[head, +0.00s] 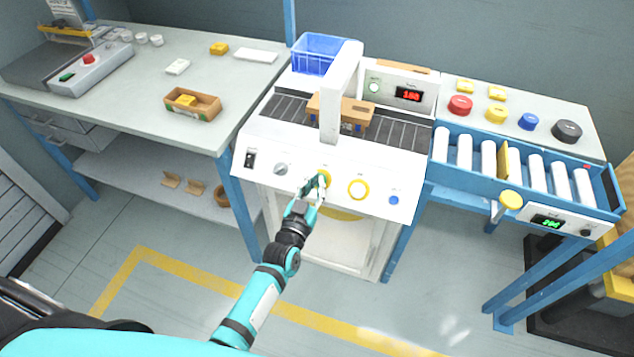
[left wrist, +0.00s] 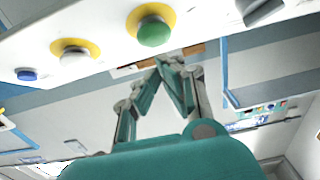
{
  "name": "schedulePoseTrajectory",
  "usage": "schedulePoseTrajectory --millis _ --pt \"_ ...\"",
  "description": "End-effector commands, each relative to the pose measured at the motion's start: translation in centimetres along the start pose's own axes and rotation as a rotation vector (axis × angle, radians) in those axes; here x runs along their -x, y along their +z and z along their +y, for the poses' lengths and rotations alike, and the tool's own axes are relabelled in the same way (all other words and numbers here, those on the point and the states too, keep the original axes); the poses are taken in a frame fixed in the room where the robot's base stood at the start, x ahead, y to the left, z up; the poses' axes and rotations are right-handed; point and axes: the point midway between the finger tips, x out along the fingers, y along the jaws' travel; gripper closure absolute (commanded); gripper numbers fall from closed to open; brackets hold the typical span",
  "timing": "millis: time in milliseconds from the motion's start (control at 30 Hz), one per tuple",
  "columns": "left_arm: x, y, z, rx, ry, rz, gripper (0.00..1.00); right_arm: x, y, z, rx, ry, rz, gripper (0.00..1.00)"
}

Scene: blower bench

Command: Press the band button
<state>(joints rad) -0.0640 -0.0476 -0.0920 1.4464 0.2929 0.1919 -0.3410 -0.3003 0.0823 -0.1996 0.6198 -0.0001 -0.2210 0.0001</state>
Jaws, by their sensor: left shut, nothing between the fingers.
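The white machine's front panel (head: 300,158) carries a green button (left wrist: 153,32) in a yellow ring, a white button (head: 358,189) in a yellow ring and a small blue button (head: 394,200). No readable label shows which is the band button. My left gripper (head: 318,182) is shut and empty, in front of the green button and partly hiding it in the head view. In the left wrist view its fingertips (left wrist: 172,62) meet close to the green button; I cannot tell whether they touch it. The white button also shows there (left wrist: 74,56). My right gripper is not in view.
A black rocker switch (head: 250,158) and a grey knob (head: 281,169) sit left of the buttons. A cardboard box (head: 357,112) lies on the machine's belt under a white arch (head: 339,90). A blue-railed roller conveyor (head: 520,172) stands at right, a workbench (head: 200,65) at left.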

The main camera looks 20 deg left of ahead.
Motion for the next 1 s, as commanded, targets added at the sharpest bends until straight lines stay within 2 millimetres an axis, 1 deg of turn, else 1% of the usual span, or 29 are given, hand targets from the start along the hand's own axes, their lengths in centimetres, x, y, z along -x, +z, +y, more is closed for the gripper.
schedulePoseTrajectory --millis 33,200,567,767,1000 --pt "-0.5 0.3 0.0 0.000 0.000 0.003 1.00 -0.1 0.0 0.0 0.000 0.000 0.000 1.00" --pt "-1.1 0.9 0.0 0.001 0.000 0.003 1.00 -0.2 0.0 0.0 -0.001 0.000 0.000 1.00" --pt "-1.2 1.1 0.0 0.000 0.000 0.003 1.00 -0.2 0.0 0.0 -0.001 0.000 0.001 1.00" --pt "-2.3 2.5 0.0 -0.001 0.000 0.004 1.00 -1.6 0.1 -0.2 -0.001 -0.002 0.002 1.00" --pt "-2.3 2.5 0.1 0.001 0.002 -0.004 1.00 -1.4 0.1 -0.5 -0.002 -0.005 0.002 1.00"
